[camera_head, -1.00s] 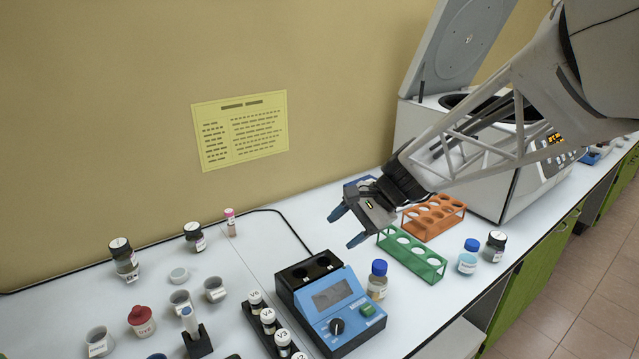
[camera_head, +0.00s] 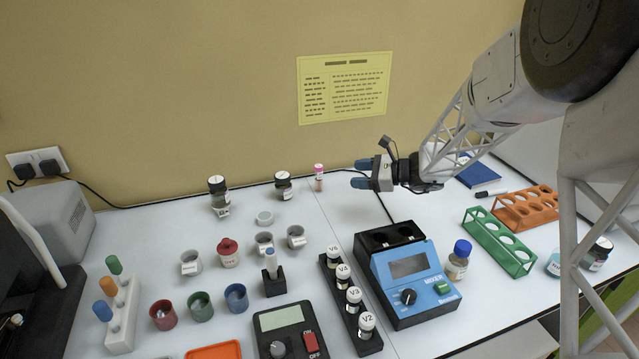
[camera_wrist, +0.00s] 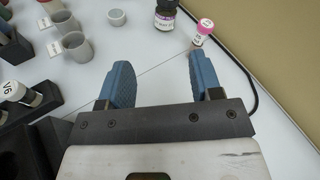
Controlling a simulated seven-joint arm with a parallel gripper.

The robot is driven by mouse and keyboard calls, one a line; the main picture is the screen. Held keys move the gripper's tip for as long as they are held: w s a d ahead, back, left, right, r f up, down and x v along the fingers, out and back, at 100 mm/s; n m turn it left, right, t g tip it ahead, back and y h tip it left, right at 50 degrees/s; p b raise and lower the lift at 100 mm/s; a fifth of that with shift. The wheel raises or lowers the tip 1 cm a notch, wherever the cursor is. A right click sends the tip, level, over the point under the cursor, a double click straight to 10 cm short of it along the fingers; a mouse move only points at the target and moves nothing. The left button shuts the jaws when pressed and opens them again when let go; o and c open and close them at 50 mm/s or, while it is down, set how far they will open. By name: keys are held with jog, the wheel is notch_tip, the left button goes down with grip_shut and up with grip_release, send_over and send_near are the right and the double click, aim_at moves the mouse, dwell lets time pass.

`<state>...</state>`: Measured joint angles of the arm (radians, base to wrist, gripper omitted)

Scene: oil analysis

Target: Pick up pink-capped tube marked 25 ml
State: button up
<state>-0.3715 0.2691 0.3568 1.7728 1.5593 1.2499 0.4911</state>
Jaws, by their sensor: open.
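The pink-capped tube (camera_head: 319,178) stands upright near the wall at the back of the white table. It also shows in the wrist view (camera_wrist: 202,32), just beyond the tip of the right finger, with a white label too small to read. My gripper (camera_head: 362,174) is open and empty, to the right of the tube and apart from it. In the wrist view my gripper's blue fingers (camera_wrist: 157,75) are spread, with bare table between them.
A blue mixer (camera_head: 405,275) and a black rack of white-capped vials (camera_head: 350,310) are nearer the front. A black cable (camera_head: 383,205) runs behind the tube and down past my gripper. The table around the tube's front is clear.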

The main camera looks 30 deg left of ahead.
aim_at(319, 179)
jog(key=w+a+f+m+y, duration=0.1)
jog(key=w+a+f, duration=0.1)
jog(key=a+f, duration=0.1)
jog(key=w+a+f+m+t+y, duration=0.1)
jog(key=w+a+f+m, duration=0.1)
jog(key=a+f, duration=0.1)
jog(key=w+a+f+m+y, duration=0.1)
jog(key=w+a+f, duration=0.1)
jog(key=a+f, duration=0.2)
jog(key=shift+w+a+m+t, duration=0.2)
jog(key=shift+m+t, duration=0.1)
jog(key=shift+t, duration=0.1)
jog(key=shift+a, duration=1.3)
jog(key=shift+a, duration=0.1)
jog(key=shift+a, duration=2.5)
jog(key=shift+r, duration=0.1)
jog(key=c, duration=1)
